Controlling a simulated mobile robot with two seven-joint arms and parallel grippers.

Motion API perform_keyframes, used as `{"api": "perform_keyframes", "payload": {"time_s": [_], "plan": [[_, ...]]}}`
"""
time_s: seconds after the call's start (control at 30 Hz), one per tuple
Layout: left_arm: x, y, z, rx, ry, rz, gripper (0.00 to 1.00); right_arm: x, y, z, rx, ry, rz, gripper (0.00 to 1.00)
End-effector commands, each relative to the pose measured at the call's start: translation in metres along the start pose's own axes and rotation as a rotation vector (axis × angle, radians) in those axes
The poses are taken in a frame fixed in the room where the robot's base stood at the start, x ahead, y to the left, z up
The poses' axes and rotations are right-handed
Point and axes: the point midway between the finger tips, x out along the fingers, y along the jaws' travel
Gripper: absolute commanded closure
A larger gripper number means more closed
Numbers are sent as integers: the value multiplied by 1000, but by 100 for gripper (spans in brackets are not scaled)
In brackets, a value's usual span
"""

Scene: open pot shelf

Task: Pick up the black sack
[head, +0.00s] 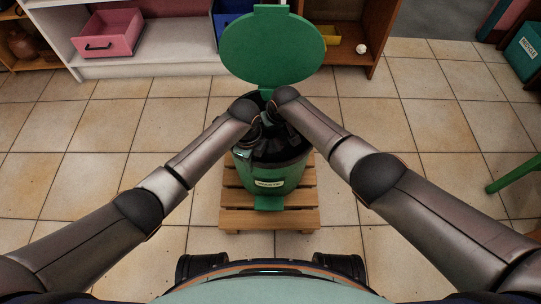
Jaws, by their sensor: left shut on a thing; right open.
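The black sack (282,149) sits inside a green bin (270,178) and shows as a dark, crumpled mass in the bin's mouth. The bin stands upright with its round green lid (272,48) open toward the back. My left gripper (248,149) is at the left side of the bin's mouth, shut on the sack as far as I can see. My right gripper (266,122) is open near the back of the mouth. My wrists hide much of the opening and most of both fingers.
The bin stands on a wooden pallet (270,217) on a tiled floor. Shelving at the back holds a pink drawer-like box (108,34). A green bar (512,174) juts in at right, below a teal bin (524,52). Floor either side of the pallet is clear.

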Motion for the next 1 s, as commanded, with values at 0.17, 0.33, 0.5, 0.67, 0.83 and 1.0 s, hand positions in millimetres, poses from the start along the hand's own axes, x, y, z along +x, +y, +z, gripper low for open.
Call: {"api": "perform_keyframes", "payload": {"time_s": [0.17, 0.33, 0.5, 0.67, 0.83, 1.0], "plan": [[0, 1, 0, -1, -1, 5, 100, 0, 0, 0, 0, 0, 0, 26], [0, 1, 0, -1, -1, 5, 100, 0, 0, 0, 0, 0, 0, 45], [0, 1, 0, -1, -1, 5, 100, 0, 0, 0, 0, 0, 0, 64], [0, 1, 0, -1, 0, 5, 100, 0, 0, 0, 0, 0, 0, 82], [0, 1, 0, -1, 0, 5, 100, 0, 0, 0, 1, 0, 0, 100], [0, 1, 0, -1, 0, 5, 100, 0, 0, 0, 1, 0, 0, 100]]}}
